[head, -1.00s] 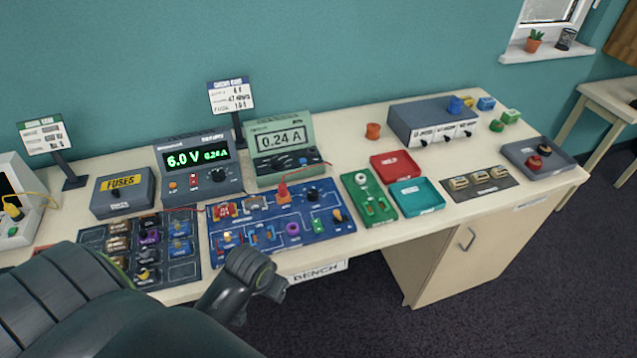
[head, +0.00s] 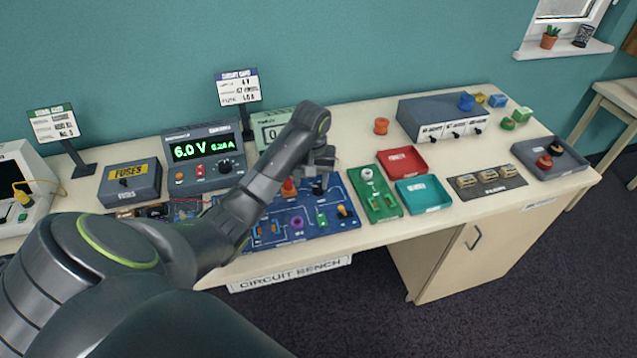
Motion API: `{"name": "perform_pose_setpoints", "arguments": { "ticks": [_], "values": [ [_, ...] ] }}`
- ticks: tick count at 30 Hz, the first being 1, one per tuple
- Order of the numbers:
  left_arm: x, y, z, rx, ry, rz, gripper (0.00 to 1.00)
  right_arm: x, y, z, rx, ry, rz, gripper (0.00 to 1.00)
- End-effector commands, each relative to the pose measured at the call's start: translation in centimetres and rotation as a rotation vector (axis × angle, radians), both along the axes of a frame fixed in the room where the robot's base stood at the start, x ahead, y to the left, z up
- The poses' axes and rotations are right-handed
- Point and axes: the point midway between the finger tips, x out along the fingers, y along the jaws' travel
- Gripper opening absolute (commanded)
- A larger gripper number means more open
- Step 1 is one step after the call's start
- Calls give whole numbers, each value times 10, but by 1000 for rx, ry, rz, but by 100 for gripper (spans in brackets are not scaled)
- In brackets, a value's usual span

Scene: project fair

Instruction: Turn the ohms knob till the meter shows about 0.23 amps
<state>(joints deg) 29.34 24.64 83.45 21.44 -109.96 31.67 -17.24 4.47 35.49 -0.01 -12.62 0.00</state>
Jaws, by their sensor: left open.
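The blue circuit board (head: 345,217) lies on the bench. A black knob (head: 319,189), which looks like the ohms knob, stands near its upper right; I cannot read its label. My left gripper (head: 322,172) is open just above this knob, and I cannot tell whether it touches it. The green meter (head: 270,121) stands behind the board. My left arm covers most of its display, leaving only a first digit. My right gripper is not in view.
A green board (head: 384,206), a red tray (head: 421,157) and a teal tray (head: 436,203) lie right of the blue board. A fuse box (head: 115,184) stands at left. A grey switch box (head: 420,110) is at the back.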

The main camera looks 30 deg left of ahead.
Motion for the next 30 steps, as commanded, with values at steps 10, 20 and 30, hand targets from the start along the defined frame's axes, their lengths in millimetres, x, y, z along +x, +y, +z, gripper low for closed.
{"name": "perform_pose_setpoints", "arguments": {
  "ticks": [10,20,30],
  "values": [
    [59,19,86,-59,39,188,52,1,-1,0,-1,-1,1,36],
    [62,19,71,-64,44,201,52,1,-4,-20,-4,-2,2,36],
    [61,19,17,-65,48,200,52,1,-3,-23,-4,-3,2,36]
  ]
}}
